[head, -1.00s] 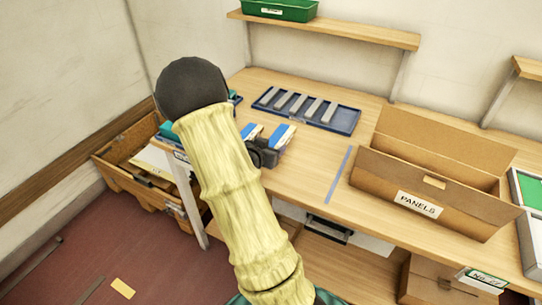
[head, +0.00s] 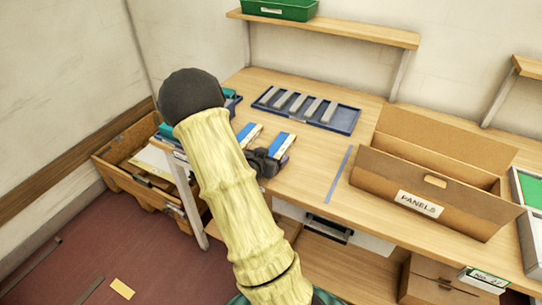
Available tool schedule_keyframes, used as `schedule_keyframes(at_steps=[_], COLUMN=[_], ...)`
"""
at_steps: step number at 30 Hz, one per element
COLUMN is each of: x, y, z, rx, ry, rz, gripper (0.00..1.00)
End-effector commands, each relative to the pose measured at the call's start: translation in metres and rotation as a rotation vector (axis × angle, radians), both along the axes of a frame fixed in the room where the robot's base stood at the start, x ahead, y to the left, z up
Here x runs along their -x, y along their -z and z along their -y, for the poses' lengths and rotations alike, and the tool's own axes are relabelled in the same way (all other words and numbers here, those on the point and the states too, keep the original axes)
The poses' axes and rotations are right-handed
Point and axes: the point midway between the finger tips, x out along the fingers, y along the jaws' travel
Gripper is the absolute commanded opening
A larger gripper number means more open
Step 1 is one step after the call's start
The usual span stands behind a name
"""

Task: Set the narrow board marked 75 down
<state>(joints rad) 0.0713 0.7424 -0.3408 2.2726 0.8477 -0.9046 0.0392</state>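Two narrow blue-and-white boards show over the left part of the bench. The right board (head: 281,146) is at my dark gripper (head: 266,162) and moves with it, so the gripper appears shut on its near end. The left board (head: 248,134) lies just beyond, partly hidden by my arm. No 75 can be read on either board at this size. My arm hides part of the gripper and its fingertips. I cannot tell whether the held board touches the bench top.
A blue tray (head: 348,127) with several grey strips lies behind. A cardboard box marked PANELS (head: 390,187) stands right, past a blue-grey strip (head: 338,174) on the bench. Teal items sit left behind my arm. A wooden crate (head: 115,178) is on the floor at left.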

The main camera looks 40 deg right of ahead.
Motion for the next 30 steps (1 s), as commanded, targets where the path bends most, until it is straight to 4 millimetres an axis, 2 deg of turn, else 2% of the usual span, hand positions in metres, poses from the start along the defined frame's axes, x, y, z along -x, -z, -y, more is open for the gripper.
schedule_keyframes(at_steps=[6,11,30], x=[0.001,0.007,0.049], y=[-0.001,-0.008,-0.059], z=[0.0,-0.017,-0.125], rx=[0.0,0.0,0.0], ry=[0.001,-0.002,-0.004], rz=[0.0,0.001,0.001], gripper=[0.76,0.76,0.76])
